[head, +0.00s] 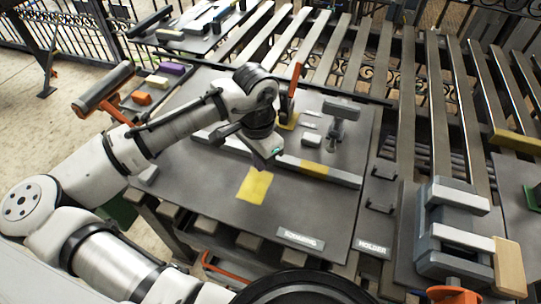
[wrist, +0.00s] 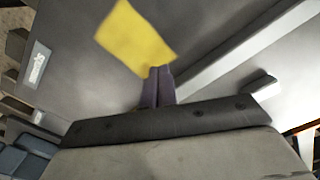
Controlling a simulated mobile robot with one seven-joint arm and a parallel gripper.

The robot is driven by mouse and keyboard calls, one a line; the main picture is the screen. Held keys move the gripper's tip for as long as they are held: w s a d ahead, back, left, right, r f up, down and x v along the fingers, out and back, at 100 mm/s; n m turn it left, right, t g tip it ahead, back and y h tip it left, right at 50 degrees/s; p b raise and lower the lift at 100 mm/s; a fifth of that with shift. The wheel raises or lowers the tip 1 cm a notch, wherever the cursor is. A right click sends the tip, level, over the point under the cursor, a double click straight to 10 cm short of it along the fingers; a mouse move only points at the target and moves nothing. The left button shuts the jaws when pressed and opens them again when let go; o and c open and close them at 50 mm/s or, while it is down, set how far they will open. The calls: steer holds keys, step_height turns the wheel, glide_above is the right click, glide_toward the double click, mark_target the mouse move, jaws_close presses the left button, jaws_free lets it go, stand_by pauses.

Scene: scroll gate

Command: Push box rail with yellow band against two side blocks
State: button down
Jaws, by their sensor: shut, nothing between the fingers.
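The long grey box rail (head: 343,177) lies diagonally across the dark board, with a yellow band (head: 314,168) right of its middle. My gripper (head: 264,163) is shut and empty, low over the board on the near side of the rail, beside a flat yellow patch (head: 254,186). I cannot tell whether it touches the rail. In the wrist view the shut fingers (wrist: 157,88) point between the yellow patch (wrist: 135,38) and the pale rail (wrist: 240,45). Small grey blocks (head: 312,126) lie beyond the rail; I cannot tell which are the side blocks.
An orange-handled clamp (head: 289,98) and a grey clamp (head: 338,122) stand behind the rail. A large grey vise (head: 452,230) is at the right. Orange (head: 141,98) and purple (head: 171,69) blocks lie at the left back. The board right of the yellow patch is clear.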

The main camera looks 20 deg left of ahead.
steer(key=shift+f+b, duration=0.55)
steer(key=shift+f, duration=0.35)
stand_by(0.3)
steer(key=shift+r+p, duration=0.2)
steer(key=shift+p, duration=0.15)
steer(key=shift+w, duration=0.1)
stand_by(0.7)
steer(key=shift+w+d+p, duration=0.15)
steer(key=shift+w+p, duration=0.65)
steer(key=shift+w, duration=3.45)
steer(key=shift+s, duration=0.15)
steer(key=shift+s, duration=1.2)
steer(key=shift+r, duration=0.1)
